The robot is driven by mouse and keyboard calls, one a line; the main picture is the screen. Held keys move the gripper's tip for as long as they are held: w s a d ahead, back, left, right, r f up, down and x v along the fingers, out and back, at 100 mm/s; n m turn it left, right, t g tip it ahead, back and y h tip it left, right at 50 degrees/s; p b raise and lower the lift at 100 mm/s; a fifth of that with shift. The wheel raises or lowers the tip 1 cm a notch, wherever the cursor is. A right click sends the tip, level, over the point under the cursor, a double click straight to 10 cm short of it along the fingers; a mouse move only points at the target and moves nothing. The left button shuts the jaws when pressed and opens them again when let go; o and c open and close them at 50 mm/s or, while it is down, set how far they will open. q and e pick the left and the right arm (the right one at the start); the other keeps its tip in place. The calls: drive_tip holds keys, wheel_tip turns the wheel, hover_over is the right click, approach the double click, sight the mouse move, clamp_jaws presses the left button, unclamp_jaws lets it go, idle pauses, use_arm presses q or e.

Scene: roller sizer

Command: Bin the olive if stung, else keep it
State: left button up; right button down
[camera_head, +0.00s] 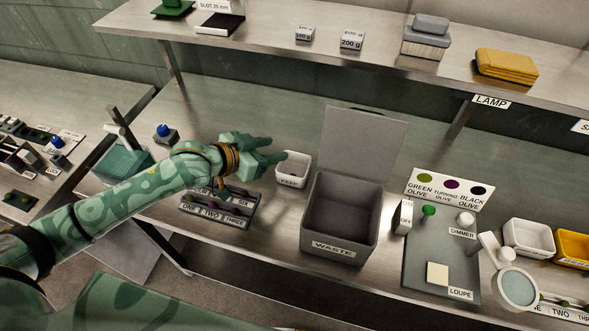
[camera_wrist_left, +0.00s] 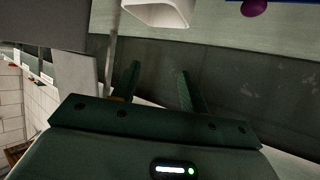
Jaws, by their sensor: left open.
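My left gripper (camera_head: 277,149) is open with nothing between its fingers, just above and left of the white KEEP dish (camera_head: 293,169). Its two fingers stand apart in the left wrist view (camera_wrist_left: 160,86). The WASTE bin (camera_head: 341,222) stands to the right of the dish, its lid (camera_head: 366,140) raised and its visible inside empty. A numbered olive rack (camera_head: 222,207) lies under my left forearm, partly hidden, with small dark olives in it. In the left wrist view a purple round object (camera_wrist_left: 255,7) shows at the top edge; I cannot tell any sting mark. My right gripper is out of view.
An olive colour chart (camera_head: 448,188) and a grey LOUPE board (camera_head: 436,262) with lens (camera_head: 516,287) are right of the bin. A white tray (camera_head: 528,238) and yellow tray (camera_head: 573,247) stand farther right. A shelf (camera_head: 270,48) overhangs the back. Bench behind my gripper is clear.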

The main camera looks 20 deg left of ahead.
use_arm(q)
drive_tip(key=p+v, duration=0.2)
drive_tip(key=v, duration=1.1)
drive_tip(key=shift+s+r+p, duration=0.2)
drive_tip(key=shift+s+p, duration=0.05)
drive_tip(key=shift+p, duration=0.05)
drive_tip(key=shift+a, duration=0.2)
